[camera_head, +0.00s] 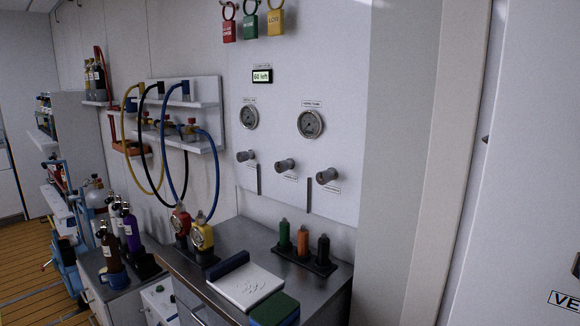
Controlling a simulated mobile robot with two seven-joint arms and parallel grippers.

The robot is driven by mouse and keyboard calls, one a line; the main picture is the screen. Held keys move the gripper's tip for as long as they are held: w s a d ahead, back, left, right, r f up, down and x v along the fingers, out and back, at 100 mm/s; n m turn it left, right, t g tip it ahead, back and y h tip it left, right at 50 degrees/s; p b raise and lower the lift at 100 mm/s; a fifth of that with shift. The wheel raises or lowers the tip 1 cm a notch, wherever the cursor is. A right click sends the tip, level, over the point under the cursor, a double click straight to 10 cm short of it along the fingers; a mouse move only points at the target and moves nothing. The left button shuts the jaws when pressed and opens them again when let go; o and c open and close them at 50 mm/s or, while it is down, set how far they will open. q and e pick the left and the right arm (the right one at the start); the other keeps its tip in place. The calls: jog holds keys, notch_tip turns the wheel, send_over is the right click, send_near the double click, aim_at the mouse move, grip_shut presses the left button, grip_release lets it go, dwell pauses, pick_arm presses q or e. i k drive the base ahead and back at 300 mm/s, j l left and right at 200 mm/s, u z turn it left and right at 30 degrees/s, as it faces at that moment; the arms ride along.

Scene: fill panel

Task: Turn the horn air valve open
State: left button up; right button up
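The white fill panel (350,100) stands on the wall in the middle of the view. Three grey valve knobs stick out along its lower part: a left knob (245,156), a middle knob (285,166) and a right knob (327,175). Small labels sit by the knobs, but they are too small to read, so I cannot tell which is the horn air valve or how far any is turned. Two round gauges, a left gauge (249,117) and a right gauge (311,123), sit above the knobs. Neither of my grippers is in view.
Hoses (168,150) hang at the left. Front of the panel looks clear.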

aim_at(280, 167)
jog(key=z, duration=0.4)
jog(key=j+z, duration=0.1)
jog(key=z, duration=0.65)
jog(key=k+j+z, duration=0.1)
jog(key=z, duration=0.3)
jog(key=k+j, duration=0.4)
jog(key=j, duration=0.1)
